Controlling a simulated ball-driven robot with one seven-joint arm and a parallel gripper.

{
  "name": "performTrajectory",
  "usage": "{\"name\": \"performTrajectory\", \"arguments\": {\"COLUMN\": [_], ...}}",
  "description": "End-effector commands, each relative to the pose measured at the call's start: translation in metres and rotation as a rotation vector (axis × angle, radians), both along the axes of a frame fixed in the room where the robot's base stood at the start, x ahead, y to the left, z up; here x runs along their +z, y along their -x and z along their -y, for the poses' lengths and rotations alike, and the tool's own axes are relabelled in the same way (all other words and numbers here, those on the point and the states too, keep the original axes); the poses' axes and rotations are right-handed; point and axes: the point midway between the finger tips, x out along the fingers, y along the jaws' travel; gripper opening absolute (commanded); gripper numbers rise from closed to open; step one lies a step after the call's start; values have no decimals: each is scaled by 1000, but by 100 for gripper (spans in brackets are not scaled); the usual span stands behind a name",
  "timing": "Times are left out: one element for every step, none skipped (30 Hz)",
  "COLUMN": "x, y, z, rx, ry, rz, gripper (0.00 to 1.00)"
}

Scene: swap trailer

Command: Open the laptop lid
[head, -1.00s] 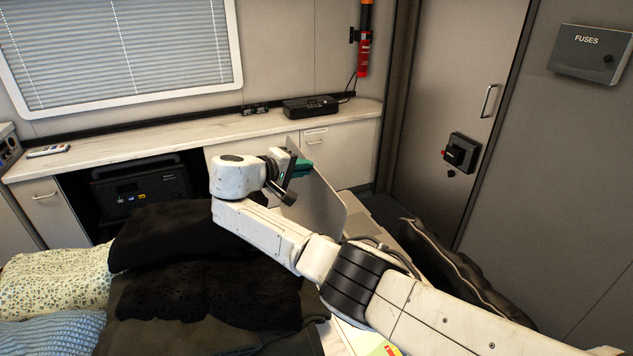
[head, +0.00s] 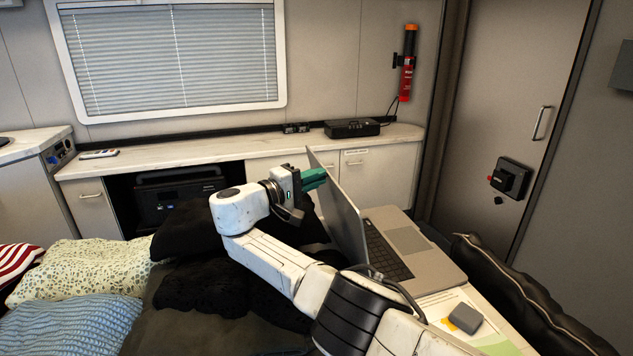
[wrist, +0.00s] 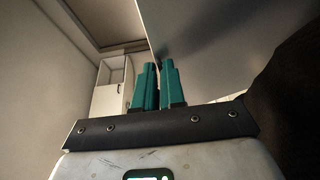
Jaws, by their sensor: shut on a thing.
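The grey laptop stands open with its lid (head: 342,212) raised steeply from the base. Its base (head: 430,268), with dark keys and a touchpad, lies flat to the right of the lid in the head view. My gripper (head: 315,178) is at the upper part of the lid, with its green fingers shut on the lid's edge. In the wrist view the two fingers (wrist: 158,80) are close together, and the lid (wrist: 215,35) runs up to the right from between them. The lid hides part of the keyboard.
A black padded cushion (head: 520,300) is at the right. Dark bedding (head: 205,285) and pillows (head: 95,268) fill the left. A counter (head: 220,152) runs along the back wall.

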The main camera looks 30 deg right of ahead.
Motion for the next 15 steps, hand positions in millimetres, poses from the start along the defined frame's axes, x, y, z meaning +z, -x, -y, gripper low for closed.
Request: {"name": "performTrajectory", "arguments": {"x": [-6,-6,-6,-6,-6,-6,-6,-6,-6,-6,-6,-6,-6,-5,-5], "y": [2,2,2,2,2,2,2,2,2,2,2,2,2,2,2], "z": [2,2,2,2,2,2,2,2,3,3,3,3,3,3,2], "rx": [-7,-7,-7,-7,-7,-8,-8,-8,-8,-8,-8,-8,-8,-8,-7], "ry": [-7,-7,-7,-7,-7,-8,-8,-8,-8,-9,-8,-8,-8,-7,-6], "rz": [-6,-6,-6,-6,-6,-6,-6,-7,-7,-7,-7,-7,-6,-6,-6], "gripper": [0,0,0,0,0,0,0,0,11,14,17,21,24,27,31]}}
